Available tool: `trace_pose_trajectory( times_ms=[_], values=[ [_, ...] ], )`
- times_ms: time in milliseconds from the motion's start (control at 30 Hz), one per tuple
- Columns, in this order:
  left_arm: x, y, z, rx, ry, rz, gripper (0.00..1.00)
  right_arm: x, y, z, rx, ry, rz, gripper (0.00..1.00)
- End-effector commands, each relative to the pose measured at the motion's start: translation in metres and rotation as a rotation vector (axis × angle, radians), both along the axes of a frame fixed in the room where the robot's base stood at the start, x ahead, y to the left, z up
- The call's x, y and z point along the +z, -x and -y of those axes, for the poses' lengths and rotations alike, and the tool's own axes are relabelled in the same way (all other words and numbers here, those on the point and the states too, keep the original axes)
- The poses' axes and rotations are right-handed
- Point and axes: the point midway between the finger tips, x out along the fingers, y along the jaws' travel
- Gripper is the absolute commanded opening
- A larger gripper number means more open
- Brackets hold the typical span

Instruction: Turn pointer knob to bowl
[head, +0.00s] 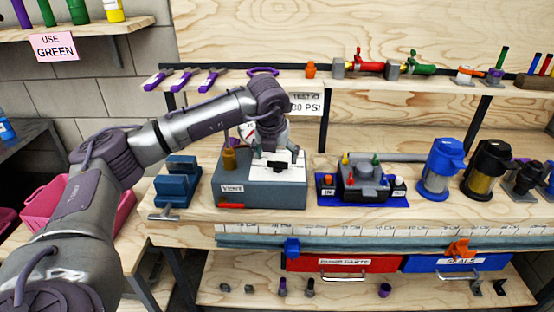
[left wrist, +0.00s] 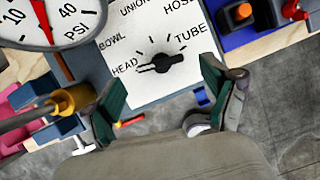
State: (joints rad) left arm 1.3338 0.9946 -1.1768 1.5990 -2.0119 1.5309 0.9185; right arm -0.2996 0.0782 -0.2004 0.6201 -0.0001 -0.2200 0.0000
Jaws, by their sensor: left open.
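The black pointer knob (left wrist: 163,63) sits on a white dial plate (left wrist: 150,90) with the labels HEAD, BOWL, UNION, HOSE and TUBE. Its narrow end points left, toward HEAD, below BOWL. In the head view the knob (head: 278,166) is on top of the grey-blue VENT box (head: 262,196). My left gripper (left wrist: 162,88) is open, its two green-padded fingers spread apart and empty, with the knob showing beyond and between them. In the head view the left gripper (head: 277,152) is above the plate. My right gripper is not in view.
A pressure gauge (left wrist: 50,15) and a brass-coloured fitting (left wrist: 68,101) stand beside the dial. A blue vise (head: 177,184) is left of the box. A blue tray with a grey fixture (head: 362,182) is to its right. A shelf with tools runs above.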

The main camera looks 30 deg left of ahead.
Motion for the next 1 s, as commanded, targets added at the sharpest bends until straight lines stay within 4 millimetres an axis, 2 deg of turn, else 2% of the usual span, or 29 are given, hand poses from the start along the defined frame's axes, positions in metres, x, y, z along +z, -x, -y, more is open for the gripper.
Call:
trace_pose_trajectory(
  times_ms=[200,567,900,1000],
  values=[
    [-0.022,-0.008,-0.003,-0.001,0.001,-0.001,0.85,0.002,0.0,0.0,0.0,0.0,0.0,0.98],
    [-0.025,-0.01,-0.004,-0.001,0.001,0.0,0.84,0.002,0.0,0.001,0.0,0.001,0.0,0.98],
    [-0.025,-0.01,-0.004,-0.001,0.001,0.0,0.27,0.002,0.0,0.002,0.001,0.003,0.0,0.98],
    [-0.025,-0.01,-0.004,-0.002,0.0,0.0,0.25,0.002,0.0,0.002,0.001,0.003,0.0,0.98]
  ],
)
